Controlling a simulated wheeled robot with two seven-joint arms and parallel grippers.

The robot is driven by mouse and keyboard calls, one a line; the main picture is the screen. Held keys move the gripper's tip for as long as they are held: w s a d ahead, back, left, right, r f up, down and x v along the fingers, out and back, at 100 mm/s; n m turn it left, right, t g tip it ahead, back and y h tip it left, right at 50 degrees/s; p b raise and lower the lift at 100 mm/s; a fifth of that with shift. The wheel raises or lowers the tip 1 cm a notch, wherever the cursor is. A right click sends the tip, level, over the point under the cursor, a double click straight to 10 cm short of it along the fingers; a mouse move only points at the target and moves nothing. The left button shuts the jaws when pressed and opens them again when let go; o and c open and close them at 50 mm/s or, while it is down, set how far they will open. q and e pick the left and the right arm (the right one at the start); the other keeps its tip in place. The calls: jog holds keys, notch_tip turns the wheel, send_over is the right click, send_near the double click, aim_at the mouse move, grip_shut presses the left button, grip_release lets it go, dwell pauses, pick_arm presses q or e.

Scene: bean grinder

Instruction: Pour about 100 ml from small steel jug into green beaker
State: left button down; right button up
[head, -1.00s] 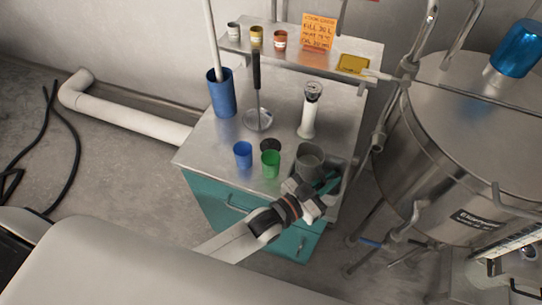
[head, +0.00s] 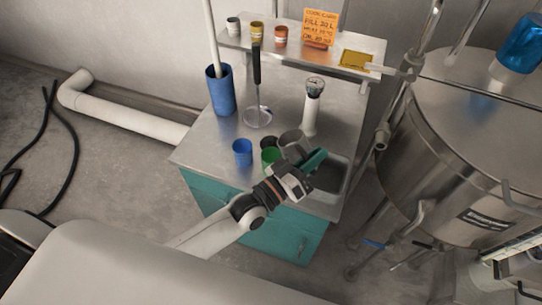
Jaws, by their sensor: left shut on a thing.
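The green beaker (head: 269,157) stands upright on the steel cart top, partly covered by my left gripper. My left gripper (head: 298,160) is shut on the small steel jug (head: 291,139), which is grey and partly hidden by the gripper. The jug is raised and tilted to the left, its mouth close to the green beaker's right rim. I cannot see any liquid or stream, nor the level in the beaker. My right gripper is not in view.
A blue cup (head: 242,152) stands just left of the beaker, and a dark round cup (head: 268,143) is behind it. A white gauge-topped cylinder (head: 312,107), a steel ladle-like tool (head: 257,114) and a tall blue holder (head: 220,90) stand farther back. A sunken basin (head: 333,178) lies right.

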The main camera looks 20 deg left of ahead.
aim_at(297, 150)
pick_arm(q)
jog(key=shift+w+a+r+n+t, duration=0.15)
jog(key=shift+a+r+n+t, duration=0.2)
jog(key=shift+a+n, duration=0.15)
jog(key=shift+b, duration=0.4)
jog(key=shift+a+n, duration=0.2)
jog(key=shift+n, duration=0.3)
jog(key=shift+w+a+n+t+b, duration=0.2)
jog(key=shift+a+n+t+b, duration=0.15)
jog(key=shift+n+b, duration=0.4)
jog(key=shift+w+a+n+t+y+b, duration=0.1)
jog(key=shift+a+n+t+y+b, duration=0.3)
jog(key=shift+n+b, duration=0.55)
jog(key=shift+a+n, duration=0.2)
jog(key=shift+n, duration=0.2)
jog(key=shift+s+d, duration=0.1)
jog(key=shift+s, duration=0.3)
jog(key=shift+f+n, duration=0.1)
jog(key=shift+n, duration=0.2)
jog(key=shift+w+a+f+n+t+y+b, duration=0.1)
jog(key=shift+a+n+t+y+b, duration=0.25)
jog(key=shift+n, duration=0.35)
jog(key=shift+w+a+f+n+t+y+b, duration=0.15)
jog(key=shift+a+n+b, duration=0.15)
jog(key=shift+n+b, duration=0.35)
